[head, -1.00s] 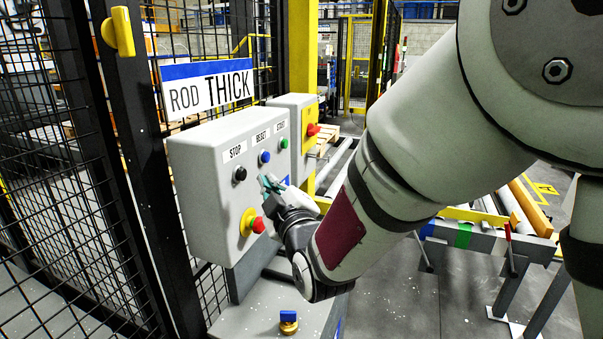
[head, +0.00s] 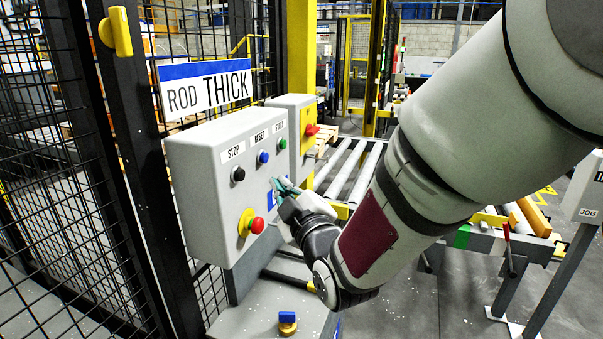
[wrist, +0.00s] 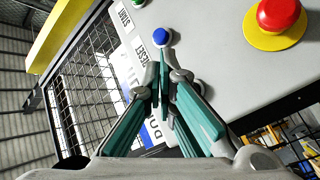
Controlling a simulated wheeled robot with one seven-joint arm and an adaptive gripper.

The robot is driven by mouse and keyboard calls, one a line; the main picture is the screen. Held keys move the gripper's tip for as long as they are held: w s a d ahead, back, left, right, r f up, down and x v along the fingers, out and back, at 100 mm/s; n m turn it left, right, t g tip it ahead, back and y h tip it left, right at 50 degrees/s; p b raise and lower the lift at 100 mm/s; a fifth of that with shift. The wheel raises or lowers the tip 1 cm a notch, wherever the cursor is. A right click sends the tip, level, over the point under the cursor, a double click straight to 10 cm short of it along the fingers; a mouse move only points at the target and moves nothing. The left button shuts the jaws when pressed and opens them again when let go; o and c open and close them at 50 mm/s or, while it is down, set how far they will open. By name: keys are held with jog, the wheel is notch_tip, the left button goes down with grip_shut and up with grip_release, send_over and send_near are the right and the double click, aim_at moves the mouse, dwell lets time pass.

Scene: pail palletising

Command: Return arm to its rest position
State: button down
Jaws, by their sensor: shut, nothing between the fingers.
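My gripper (head: 283,188) is in front of the right part of the grey control box (head: 207,165), below the green start button (head: 282,143). In the wrist view its teal fingers (wrist: 163,95) are closed together with nothing between them. They point toward the box face, near the blue reset button (wrist: 162,36). I cannot tell the exact gap to the box. My arm reaches in from the upper right. The black stop button (head: 238,174) and the red emergency knob (head: 257,225) on its yellow base are in plain view.
Black mesh fencing (head: 60,170) and a post stand at the left. A "ROD THICK" sign (head: 208,88) hangs above the box. A second box with a red switch (head: 311,130) stands behind. A roller conveyor (head: 352,168) lies beyond my arm, and a JOG panel (head: 583,190) is at the right.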

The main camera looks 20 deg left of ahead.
jog(key=shift+d, duration=0.1)
jog(key=s+d+r+m+g+h, duration=0.15)
jog(key=d+m+h, duration=0.25)
jog(key=d, duration=0.7)
jog(key=d+r+m+g+h, duration=0.15)
jog(key=d+m+h, duration=0.3)
jog(key=d, duration=0.65)
jog(key=s+d+f+m+g+h, duration=0.1)
jog(key=s+d+m+g, duration=0.2)
jog(key=s+d, duration=0.5)
jog(key=s+d+f+m+g+h, duration=0.1)
jog(key=s+d+m, duration=0.5)
jog(key=s, duration=0.9)
jog(key=d+g+h, duration=0.1)
jog(key=d, duration=0.2)
jog(key=shift+f+g, duration=0.25)
jog(key=shift+g, duration=0.15)
jog(key=shift+a+h, duration=0.1)
jog(key=shift+h, duration=0.15)
